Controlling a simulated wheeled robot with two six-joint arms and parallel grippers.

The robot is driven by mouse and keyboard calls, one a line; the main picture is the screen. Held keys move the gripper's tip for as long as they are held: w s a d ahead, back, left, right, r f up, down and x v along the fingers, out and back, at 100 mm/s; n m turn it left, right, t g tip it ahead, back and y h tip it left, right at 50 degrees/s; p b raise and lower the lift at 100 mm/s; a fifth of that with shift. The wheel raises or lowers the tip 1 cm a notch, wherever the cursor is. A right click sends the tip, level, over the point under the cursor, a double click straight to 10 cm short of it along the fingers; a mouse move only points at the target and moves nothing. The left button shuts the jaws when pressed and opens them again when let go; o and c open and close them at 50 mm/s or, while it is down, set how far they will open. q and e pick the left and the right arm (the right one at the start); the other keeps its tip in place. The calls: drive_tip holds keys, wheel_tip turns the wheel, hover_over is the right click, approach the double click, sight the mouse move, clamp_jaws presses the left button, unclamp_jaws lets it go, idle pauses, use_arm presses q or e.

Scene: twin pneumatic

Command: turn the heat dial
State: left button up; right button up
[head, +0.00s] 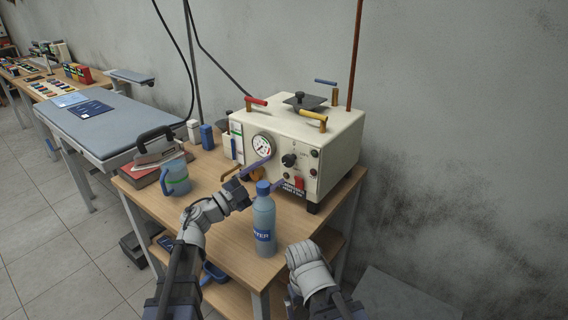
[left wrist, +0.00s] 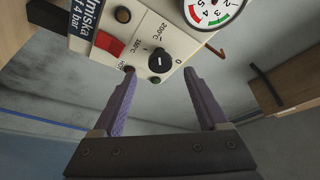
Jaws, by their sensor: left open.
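The heat dial is a black round knob (head: 289,160) on the front of a cream control box (head: 335,150). In the left wrist view the dial (left wrist: 160,62) has a white pointer line and temperature marks around it. My left gripper (head: 268,174) is open, with its two purple fingers in front of the box face. In the left wrist view the left gripper (left wrist: 159,72) has one fingertip on either side of the dial in the picture; whether they touch it I cannot tell.
A water bottle (head: 264,220) stands on the wooden table (head: 215,240) close to my left gripper. A pressure gauge (head: 263,147) and a red switch (head: 299,183) are near the dial. A blue-grey mug (head: 175,178) stands at the left.

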sight(286, 162)
use_arm(q)
drive_tip(key=shift+p+x, duration=0.45)
drive_tip(key=shift+x, duration=2.15)
drive_tip(key=shift+c, duration=0.2)
